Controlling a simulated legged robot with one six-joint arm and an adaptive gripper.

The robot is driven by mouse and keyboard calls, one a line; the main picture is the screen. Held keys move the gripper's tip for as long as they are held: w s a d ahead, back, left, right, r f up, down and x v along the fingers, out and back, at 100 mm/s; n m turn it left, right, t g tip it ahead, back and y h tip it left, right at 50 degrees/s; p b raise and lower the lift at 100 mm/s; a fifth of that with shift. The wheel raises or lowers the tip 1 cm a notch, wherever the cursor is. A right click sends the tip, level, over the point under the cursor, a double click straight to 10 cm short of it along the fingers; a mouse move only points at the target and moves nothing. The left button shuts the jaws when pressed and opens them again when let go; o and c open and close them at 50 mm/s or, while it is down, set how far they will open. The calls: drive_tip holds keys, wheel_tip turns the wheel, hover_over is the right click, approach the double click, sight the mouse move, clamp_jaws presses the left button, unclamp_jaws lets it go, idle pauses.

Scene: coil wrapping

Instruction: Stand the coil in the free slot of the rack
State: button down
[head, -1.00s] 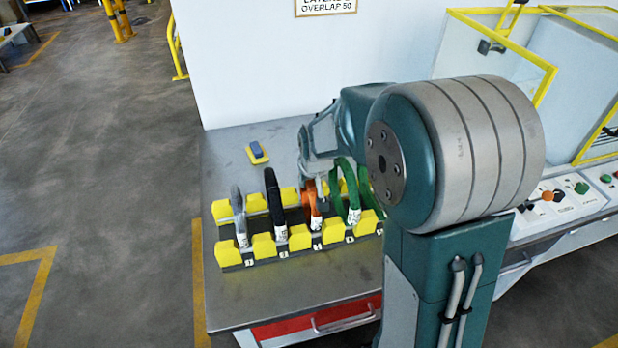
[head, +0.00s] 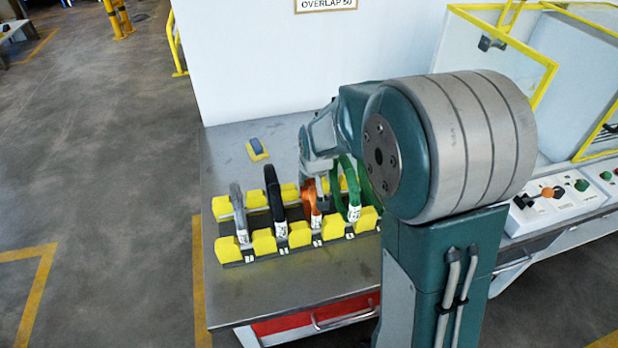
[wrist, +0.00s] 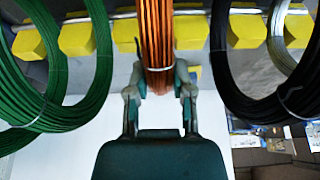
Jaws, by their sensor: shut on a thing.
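The orange coil (head: 311,203) stands upright in a slot of the rack with yellow blocks (head: 264,241), between the black and the green coils. My gripper (head: 318,185) is over it from behind in the head view. In the wrist view the orange coil (wrist: 156,35) runs between the two fingers of my gripper (wrist: 160,82), which are shut on it. The fingertips are partly hidden in the head view. I cannot tell whether the coil's bottom rests fully in the slot.
A grey coil (head: 238,210) and a black coil (head: 275,205) stand to the left; green coils (head: 354,195) stand close on the right, partly behind my arm. A blue and yellow object (head: 257,149) lies behind the rack. The table front (head: 290,301) is bare.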

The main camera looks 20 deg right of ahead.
drive_tip(key=shift+c, duration=2.1)
unclamp_jaws()
drive_tip(key=v, duration=1.1)
drive_tip(key=shift+s+r, duration=0.2)
drive_tip(key=shift+r, duration=0.15)
drive_tip(key=shift+s, duration=0.1)
drive_tip(key=s+r, duration=0.2)
drive_tip(key=s, duration=0.8)
drive_tip(key=s+r+t, duration=0.1)
drive_tip(key=s+r, duration=0.1)
drive_tip(key=s, duration=0.9)
drive_tip(key=shift+s+r, duration=0.25)
drive_tip(key=shift+r, duration=0.05)
